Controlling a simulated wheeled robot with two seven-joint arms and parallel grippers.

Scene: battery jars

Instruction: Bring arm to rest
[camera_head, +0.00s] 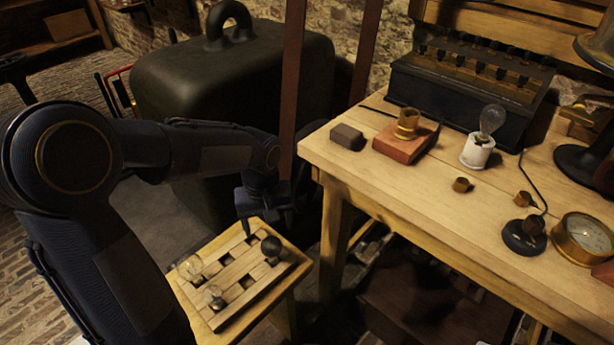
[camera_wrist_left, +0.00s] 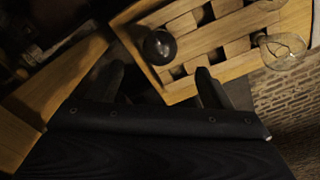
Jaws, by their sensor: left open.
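My left arm comes in from the left and bends across to its gripper (camera_head: 266,222), which hangs over the far edge of the small slatted wooden stand. The gripper is open and empty. In the left wrist view its two fingers (camera_wrist_left: 160,82) stand apart with nothing between them. A dark round knob (camera_head: 271,246) sits on the stand near the gripper, and it also shows in the left wrist view (camera_wrist_left: 159,46), apart from the fingers. My right gripper is not in view.
The small stand (camera_head: 188,290) also carries glass bulbs (camera_head: 193,267). A large dark tank (camera_head: 235,85) stands behind.

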